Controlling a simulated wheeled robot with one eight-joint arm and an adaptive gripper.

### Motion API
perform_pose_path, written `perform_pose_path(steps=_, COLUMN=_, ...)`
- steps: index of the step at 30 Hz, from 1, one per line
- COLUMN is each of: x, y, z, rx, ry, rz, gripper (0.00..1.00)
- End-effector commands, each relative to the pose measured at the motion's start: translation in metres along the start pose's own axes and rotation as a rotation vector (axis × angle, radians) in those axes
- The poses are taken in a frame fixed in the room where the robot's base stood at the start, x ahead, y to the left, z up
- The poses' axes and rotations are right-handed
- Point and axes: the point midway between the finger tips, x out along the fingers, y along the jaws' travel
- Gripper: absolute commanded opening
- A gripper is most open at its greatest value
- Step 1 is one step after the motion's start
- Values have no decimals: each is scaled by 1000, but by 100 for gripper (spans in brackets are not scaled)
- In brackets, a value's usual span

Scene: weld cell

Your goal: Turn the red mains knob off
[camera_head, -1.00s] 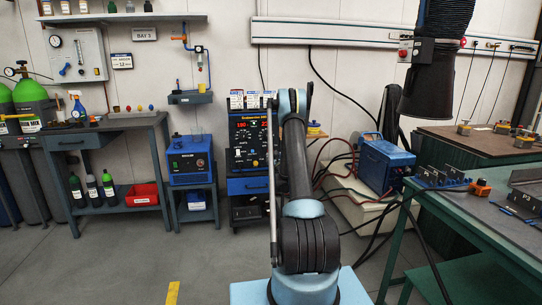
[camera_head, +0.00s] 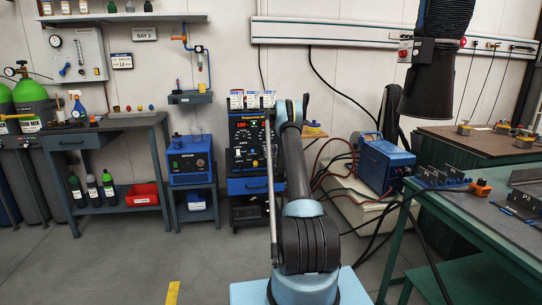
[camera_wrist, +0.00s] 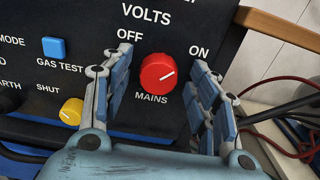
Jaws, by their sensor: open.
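The red mains knob (camera_wrist: 158,74) is on the dark front panel of the welding machine, in the middle of the wrist view. Its white pointer line slants up to the right, toward the "ON" label; "OFF" is printed up and to the left. My gripper (camera_wrist: 160,92) is open, with one finger on each side of the knob and visible gaps to it. In the head view the welding machine (camera_head: 244,138) stands against the back wall, and my arm reaches toward it. The knob is hidden there behind my arm.
A yellow knob (camera_wrist: 71,111) and a blue gas test button (camera_wrist: 54,47) are left of my fingers. A wooden edge (camera_wrist: 280,28) and cables (camera_wrist: 285,125) lie to the right. A blue box (camera_head: 189,160) stands left of the machine, another blue unit (camera_head: 385,163) to its right.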

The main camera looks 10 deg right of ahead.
Motion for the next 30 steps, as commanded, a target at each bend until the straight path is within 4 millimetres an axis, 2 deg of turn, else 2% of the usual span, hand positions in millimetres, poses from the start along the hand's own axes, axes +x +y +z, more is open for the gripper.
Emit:
perform_pose_path(steps=2, x=0, y=0, z=0, rx=0, ry=0, rz=0, gripper=52)
perform_pose_path(steps=6, x=0, y=0, z=0, rx=0, ry=0, rz=0, gripper=20)
perform_pose_path(steps=8, x=0, y=0, z=0, rx=0, ry=0, rz=0, gripper=11)
perform_pose_path(steps=20, x=0, y=-1, z=0, rx=-45, ry=0, rz=-1, gripper=11)
perform_pose_path(steps=30, x=0, y=0, z=0, rx=-279, ry=0, rz=-2, gripper=11)
